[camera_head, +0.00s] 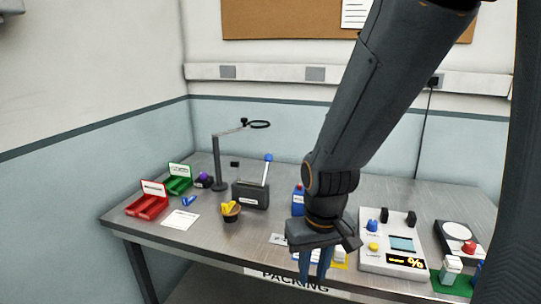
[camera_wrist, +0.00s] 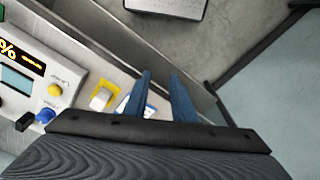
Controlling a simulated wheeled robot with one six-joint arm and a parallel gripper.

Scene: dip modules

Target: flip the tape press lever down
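A dark box-shaped device (camera_head: 250,196), which I take to be the tape press, stands toward the back middle of the bench. Its pale lever (camera_head: 265,171) rises from the top, tilted slightly right and tipped with a blue ball. My gripper (camera_head: 315,272) hangs near the bench's front edge, in front and to the right of the press and well apart from it. In the wrist view my gripper (camera_wrist: 160,77) has two blue fingers with an empty gap between them. The press does not show in the wrist view.
A blue bottle (camera_head: 298,200) stands right of the press, partly behind my arm. A lamp-like stand (camera_head: 218,160) is left of it. A control panel (camera_head: 373,260) is right. Red (camera_head: 148,207) and green (camera_head: 178,186) bins stand left.

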